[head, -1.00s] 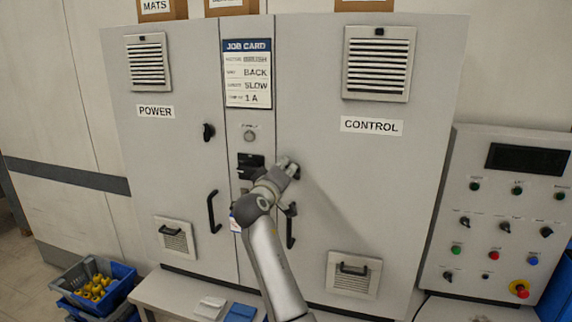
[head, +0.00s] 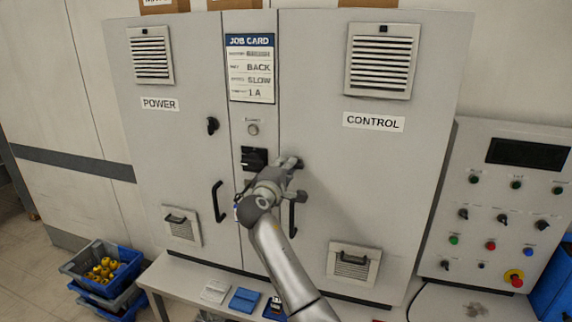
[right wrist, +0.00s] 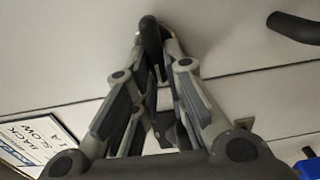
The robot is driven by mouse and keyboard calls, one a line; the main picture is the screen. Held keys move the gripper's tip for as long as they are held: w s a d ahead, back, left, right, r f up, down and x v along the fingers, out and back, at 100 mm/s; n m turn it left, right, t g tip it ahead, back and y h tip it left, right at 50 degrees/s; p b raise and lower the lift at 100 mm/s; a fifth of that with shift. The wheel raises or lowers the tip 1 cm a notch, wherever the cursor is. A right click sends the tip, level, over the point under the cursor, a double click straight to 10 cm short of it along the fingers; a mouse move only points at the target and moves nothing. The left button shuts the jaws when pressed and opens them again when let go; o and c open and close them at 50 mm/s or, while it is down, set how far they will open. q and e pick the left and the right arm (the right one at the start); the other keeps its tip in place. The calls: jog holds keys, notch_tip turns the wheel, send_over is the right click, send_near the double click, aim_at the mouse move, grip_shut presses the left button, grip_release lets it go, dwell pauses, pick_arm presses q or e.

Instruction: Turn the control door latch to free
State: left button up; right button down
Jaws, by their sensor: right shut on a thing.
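The control door (head: 350,190) is the right grey door of the cabinet, under the CONTROL label (head: 373,122), and looks closed. My right gripper (head: 292,163) is at its left edge, beside the centre strip. In the head view it covers the control door latch. In the right wrist view its fingers (right wrist: 152,42) are closed around a small dark knob, the latch (right wrist: 150,45), near a panel seam. The latch's exact angle is hard to tell. My left gripper is out of view.
The control door's black handle (head: 292,215) is just below my gripper. The power door latch (head: 212,125) is further left. A low bench (head: 190,275) stands in front; a button panel (head: 500,200) is at right.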

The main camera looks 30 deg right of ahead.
dwell(0.4)
jog(key=c, duration=1.5)
grip_release()
jog(key=v, duration=1.2)
jog(key=shift+w, duration=0.1)
jog(key=shift+f, duration=0.1)
